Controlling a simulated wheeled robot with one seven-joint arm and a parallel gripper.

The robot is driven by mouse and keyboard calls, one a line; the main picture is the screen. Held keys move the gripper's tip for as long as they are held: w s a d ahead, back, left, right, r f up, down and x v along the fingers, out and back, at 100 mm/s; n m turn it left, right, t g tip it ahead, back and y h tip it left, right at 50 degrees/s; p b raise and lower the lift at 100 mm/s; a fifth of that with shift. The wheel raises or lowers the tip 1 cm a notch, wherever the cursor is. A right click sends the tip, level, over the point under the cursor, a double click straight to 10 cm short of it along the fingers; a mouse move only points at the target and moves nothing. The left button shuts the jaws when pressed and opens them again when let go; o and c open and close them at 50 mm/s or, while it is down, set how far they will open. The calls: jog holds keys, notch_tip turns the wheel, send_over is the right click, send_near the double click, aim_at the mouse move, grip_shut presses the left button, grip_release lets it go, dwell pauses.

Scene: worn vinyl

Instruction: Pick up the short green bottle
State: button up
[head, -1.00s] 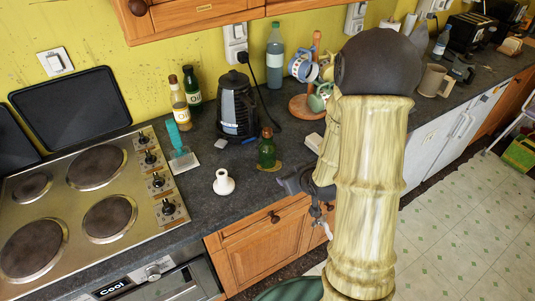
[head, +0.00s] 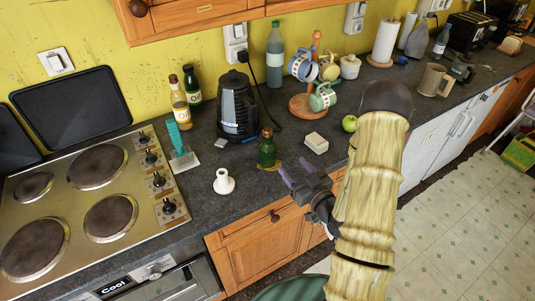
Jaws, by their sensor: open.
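The short green bottle (head: 267,150) stands upright on the dark counter, in front of the black kettle (head: 237,108), with a reddish-brown cap and a small yellowish patch at its base. My gripper (head: 283,170) is just right of and in front of the bottle, near the counter's front edge. Its fingers are apart and point up and left towards the bottle. Nothing shows between them. I cannot tell whether a fingertip touches the bottle.
A white candle-holder-like piece (head: 224,182) stands left of the bottle. A pale block (head: 316,143) and a green apple (head: 350,123) lie to the right. A mug tree (head: 316,80) stands behind. Two taller bottles (head: 180,105) (head: 192,90) stand back left, beside the hob (head: 75,215).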

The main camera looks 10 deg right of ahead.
aim_at(271, 142)
jog(key=b+x, duration=0.1)
jog(key=x, duration=1)
jog(key=shift+w+a, duration=0.15)
jog(key=shift+w, duration=0.1)
jog(key=shift+w+f, duration=0.1)
jog(key=shift+w, duration=0.2)
jog(key=shift+s, duration=0.1)
